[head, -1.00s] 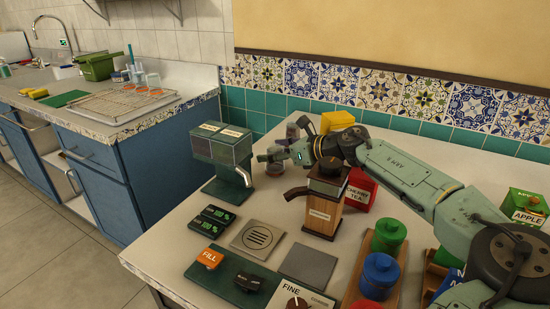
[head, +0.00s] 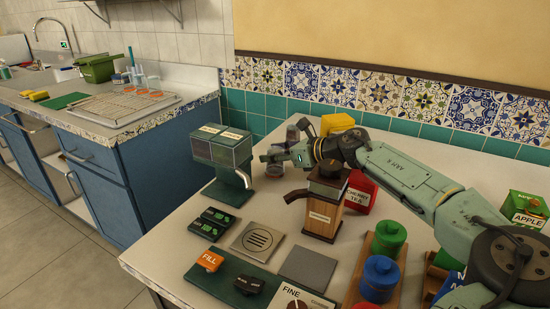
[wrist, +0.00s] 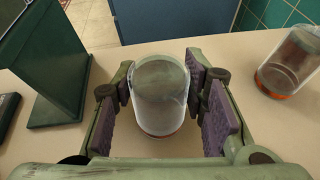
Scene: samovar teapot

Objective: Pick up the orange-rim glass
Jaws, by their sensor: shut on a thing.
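My gripper (wrist: 163,95) is shut on a clear glass (wrist: 160,88), with one purple-padded finger on each side of it. The glass is upside down, and its reddish-orange rim shows at the bottom. In the head view the held glass (head: 275,165) is at the far side of the table, just right of the green dispenser, partly hidden by my gripper (head: 286,153). I cannot tell whether its rim touches the table. A second clear glass with an orange rim (wrist: 291,62) stands apart to the right in the wrist view.
The green dispenser (head: 221,150) stands close on the left. A wooden box with a spout (head: 323,205), a red cherry tea box (head: 359,192) and a yellow box (head: 337,122) are near my arm. Green and blue canisters (head: 380,275) stand at front right. The tiled wall is behind.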

